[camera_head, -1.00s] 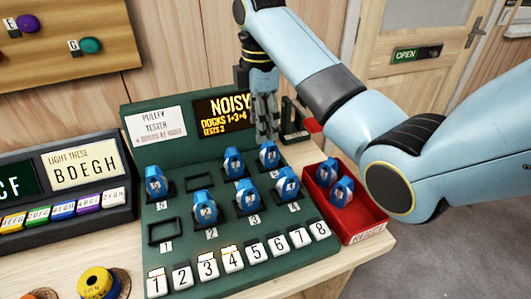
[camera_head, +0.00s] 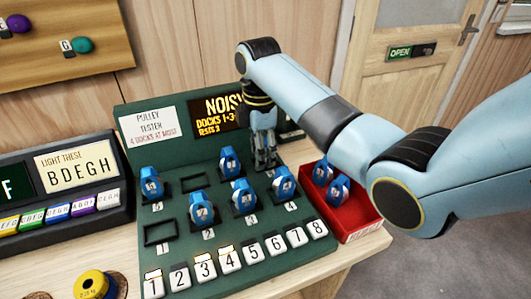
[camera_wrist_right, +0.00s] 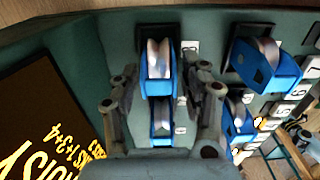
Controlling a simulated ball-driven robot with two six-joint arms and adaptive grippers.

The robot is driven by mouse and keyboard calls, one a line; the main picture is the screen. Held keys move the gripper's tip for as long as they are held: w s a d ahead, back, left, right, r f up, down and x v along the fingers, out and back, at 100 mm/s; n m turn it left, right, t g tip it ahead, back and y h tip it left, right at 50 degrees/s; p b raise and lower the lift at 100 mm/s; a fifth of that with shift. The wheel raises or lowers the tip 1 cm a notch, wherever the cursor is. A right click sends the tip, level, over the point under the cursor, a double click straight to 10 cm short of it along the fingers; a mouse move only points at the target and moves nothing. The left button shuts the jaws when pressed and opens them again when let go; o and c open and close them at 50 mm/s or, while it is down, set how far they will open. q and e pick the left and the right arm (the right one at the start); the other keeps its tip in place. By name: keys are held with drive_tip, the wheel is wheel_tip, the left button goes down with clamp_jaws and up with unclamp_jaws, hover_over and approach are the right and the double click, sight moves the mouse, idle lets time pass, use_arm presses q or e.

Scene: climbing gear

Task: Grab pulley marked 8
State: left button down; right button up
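The green pulley tester (camera_head: 128,112) has two rows of docks with blue pulleys. In the head view my right gripper (camera_head: 265,162) is low over the right end of the back row and hides the pulley there, which I take to be at dock 8. In the right wrist view that blue pulley (camera_wrist_right: 158,62) stands between the two spread fingers of my right gripper (camera_wrist_right: 160,78). The gripper is open, with a finger on each side; contact is not clear. The pulley's mark is not readable. My left gripper is not in view.
Close by stand the neighbouring back-row pulley (camera_head: 229,163) and a front-row pulley (camera_head: 284,183). A red bin (camera_head: 355,217) with two pulleys is to the right. Numbered buttons (camera_head: 253,251) line the front. The tester's screen (camera_head: 220,112) stands behind the docks.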

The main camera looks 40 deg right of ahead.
clamp_jaws()
